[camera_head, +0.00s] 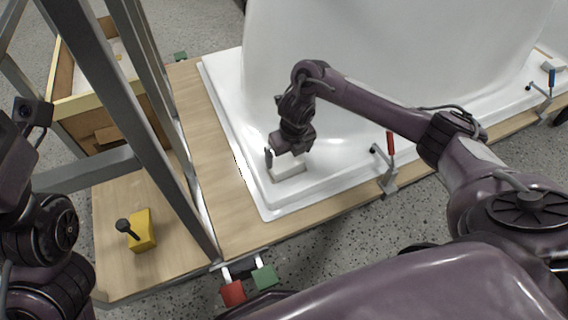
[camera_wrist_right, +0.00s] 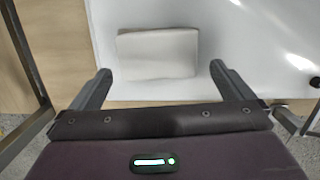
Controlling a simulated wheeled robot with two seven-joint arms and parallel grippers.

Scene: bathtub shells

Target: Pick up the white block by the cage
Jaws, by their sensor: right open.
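The white block (camera_head: 288,168) lies on the white rim of the bathtub shell (camera_head: 265,208), near its front left corner. In the right wrist view the white block (camera_wrist_right: 158,54) lies just beyond the fingertips, between the lines of the two fingers. My right gripper (camera_head: 283,157) is over the block from above, and it hides part of it in the head view. In the wrist view the right gripper (camera_wrist_right: 160,72) is open with nothing between its fingers. The cage of grey metal bars (camera_head: 150,120) stands left of the shell. My left arm is at the left edge; its fingers do not show.
A toggle clamp with a red handle (camera_head: 390,146) stands on the shell's front edge, right of the block. A clamp with a blue handle (camera_head: 550,80) is farther right. A yellow block with a black knob (camera_head: 142,230) sits on the wooden board at left.

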